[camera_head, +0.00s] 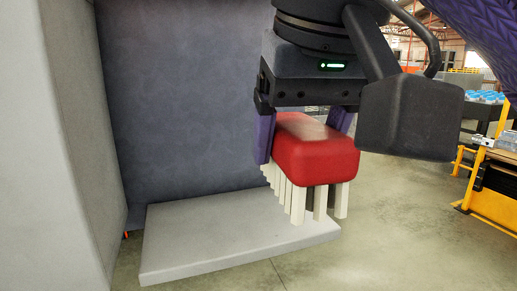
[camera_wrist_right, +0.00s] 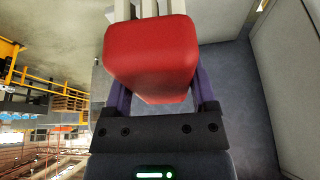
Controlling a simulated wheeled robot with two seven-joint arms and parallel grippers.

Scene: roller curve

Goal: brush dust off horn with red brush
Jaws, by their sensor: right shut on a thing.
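A red brush (camera_head: 318,155) with thick pale bristles hangs bristles down in the head view. My right gripper (camera_head: 303,140) is shut on its red block, with one purple finger on each side. The brush also shows in the right wrist view (camera_wrist_right: 150,55), between the gripper's fingers (camera_wrist_right: 158,88), with the bristles at the top edge. The bristles overlap the right end of a pale grey slab (camera_head: 220,235) in the head view; I cannot tell whether they touch it. I cannot make out a horn or any dust in either view. My left gripper is not in view.
A dark grey-blue upright panel (camera_head: 190,100) stands behind the slab, and a pale grey wall (camera_head: 65,150) closes the left side. Open concrete floor (camera_head: 400,220) lies to the right. A yellow-framed stand (camera_head: 490,205) is at the far right.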

